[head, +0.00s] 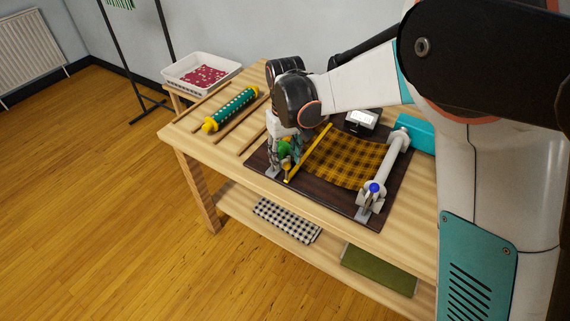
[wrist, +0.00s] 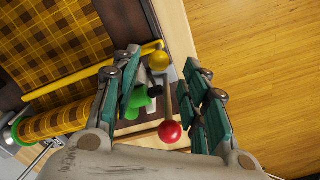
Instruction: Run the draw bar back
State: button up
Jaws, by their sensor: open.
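A yellow bar (head: 308,152) lies across the left end of a checked yellow-and-black cloth (head: 345,157) on a dark board (head: 330,191). A red ball (wrist: 170,131) on a thin rod lies between my gripper's fingers there. My gripper (head: 286,155) is open over the board's left end, with its fingers (wrist: 163,64) on either side of the rod. A green part (wrist: 137,101) shows beside the left finger. The gripper hides much of this end in the head view.
A pale roller (head: 391,161) with a blue knob (head: 375,188) stands at the board's right. A green-and-yellow roller (head: 231,108) lies on the table's left, beside wooden rods. A white basket (head: 201,72) stands behind. Folded cloths (head: 287,220) lie on the lower shelf.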

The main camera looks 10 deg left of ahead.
notch_tip(320, 180, up, 6)
jog(key=shift+r, duration=0.2)
dwell(0.4)
